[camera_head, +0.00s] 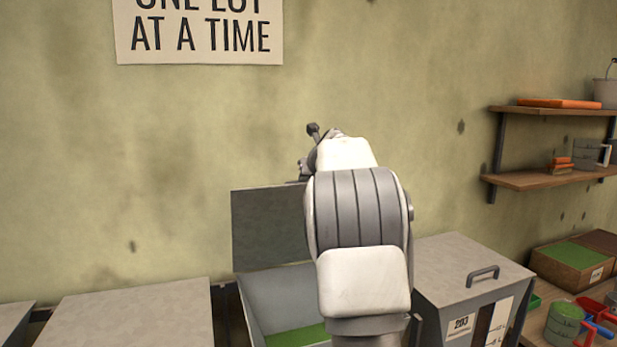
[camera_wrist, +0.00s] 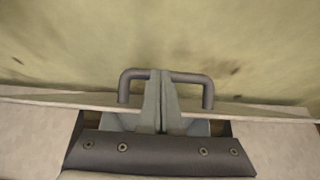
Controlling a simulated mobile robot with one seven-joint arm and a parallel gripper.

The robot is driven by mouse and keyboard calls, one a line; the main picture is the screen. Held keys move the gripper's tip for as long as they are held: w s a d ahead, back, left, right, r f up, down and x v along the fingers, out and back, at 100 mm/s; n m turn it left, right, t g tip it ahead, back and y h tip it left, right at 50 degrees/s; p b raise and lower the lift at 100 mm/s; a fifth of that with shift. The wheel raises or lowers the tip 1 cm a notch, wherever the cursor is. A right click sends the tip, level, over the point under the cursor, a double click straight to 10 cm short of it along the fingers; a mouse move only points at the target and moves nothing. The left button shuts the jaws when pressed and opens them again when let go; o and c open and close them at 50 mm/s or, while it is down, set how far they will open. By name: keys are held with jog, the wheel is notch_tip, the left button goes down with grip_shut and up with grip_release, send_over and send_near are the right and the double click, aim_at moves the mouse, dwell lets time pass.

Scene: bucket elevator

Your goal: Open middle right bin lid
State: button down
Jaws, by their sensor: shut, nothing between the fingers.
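In the head view the open bin (camera_head: 265,300) shows green material inside. Its grey lid (camera_head: 268,228) stands raised, roughly upright, at the bin's back near the wall. My arm covers the lid's right side and part of the bin. In the wrist view my gripper (camera_wrist: 160,75) is shut with its fingers together and nothing between them. The fingers cross in front of the middle of a dark bar handle (camera_wrist: 208,92) on a lid seen nearly edge-on. I cannot tell whether they touch the handle. The fingertips are hidden in the head view.
A closed bin (camera_head: 470,262) with a handle and a label stands right of the open bin. A closed bin lid (camera_head: 130,320) lies to the left. Shelves (camera_head: 545,180) hang on the right wall above a bench with containers. The wall is close behind the bins.

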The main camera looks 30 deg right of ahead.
jog(key=w+d+r, duration=0.2)
jog(key=w, duration=0.5)
jog(key=shift+w+p, duration=0.2)
jog(key=shift+p, duration=0.1)
jog(key=shift+w+r, duration=0.1)
jog(key=shift+r, duration=0.05)
dwell(0.4)
jog(key=b+v, duration=0.5)
jog(key=v, duration=1.2)
jog(key=s+a+f+n+g+y+b, duration=0.1)
jog(key=s+a+f+n, duration=0.35)
jog(key=a+n, duration=0.25)
jog(key=s+a+f+n+g+y, duration=0.1)
jog(key=s+a+f+n, duration=0.3)
jog(key=s+a+n, duration=0.3)
jog(key=s+a+f+n+g+y+b, duration=0.1)
jog(key=s+a+f+n, duration=0.3)
jog(key=a+n, duration=0.3)
jog(key=s+a+f+n+g, duration=0.1)
jog(key=s+a+f+n, duration=0.4)
jog(key=s+f+n, duration=0.4)
jog(key=s+a+f+n+g, duration=0.2)
jog(key=s+a+f+n, duration=0.4)
jog(key=s+f+n, duration=0.3)
jog(key=shift+s+a+f, duration=0.25)
jog(key=shift+s+f, duration=0.2)
jog(key=shift+f, duration=0.05)
